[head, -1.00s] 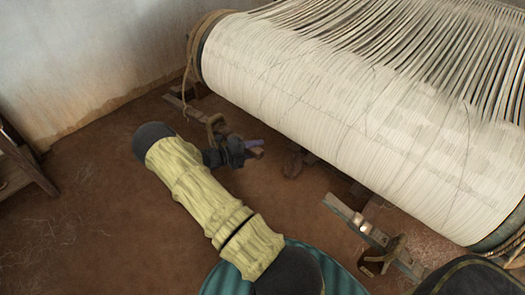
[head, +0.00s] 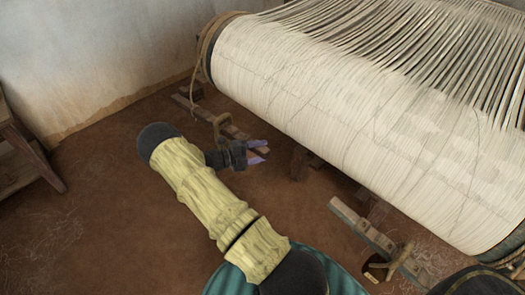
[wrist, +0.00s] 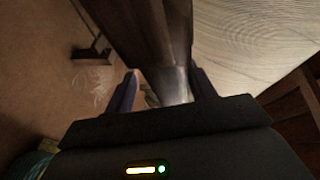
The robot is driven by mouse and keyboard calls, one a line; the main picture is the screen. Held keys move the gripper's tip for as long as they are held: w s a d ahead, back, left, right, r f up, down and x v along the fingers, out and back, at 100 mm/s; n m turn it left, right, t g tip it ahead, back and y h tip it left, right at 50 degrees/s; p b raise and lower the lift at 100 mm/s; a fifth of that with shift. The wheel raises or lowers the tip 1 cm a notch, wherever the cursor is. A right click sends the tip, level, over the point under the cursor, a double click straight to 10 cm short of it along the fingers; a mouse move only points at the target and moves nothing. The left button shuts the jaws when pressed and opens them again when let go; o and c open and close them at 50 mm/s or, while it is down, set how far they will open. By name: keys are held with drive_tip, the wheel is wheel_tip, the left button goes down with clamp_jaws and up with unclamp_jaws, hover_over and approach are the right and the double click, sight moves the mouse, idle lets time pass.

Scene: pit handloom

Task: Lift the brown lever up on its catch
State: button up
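The brown lever (head: 236,131) is a wooden bar low on the floor side of the loom, below the left end of the cloth roll. A loop of rope hangs around it. My gripper (head: 258,152) is at its near end, with two purple fingers apart. In the wrist view a dark brown bar (wrist: 150,30) runs down to a pale worn end between the fingers of my gripper (wrist: 164,92). There is a gap at the left finger; contact at the right finger is unclear. The catch cannot be made out.
The wide cream warp roll (head: 330,100) overhangs the right side. A second bar with pegs and rope (head: 362,228) lies at lower right. A wooden stool or bench (head: 22,150) stands at the left by the wall. Bare earth floor is open at left.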

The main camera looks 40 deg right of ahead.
drive_tip(key=v, duration=1.6)
drive_tip(key=shift+f, duration=0.1)
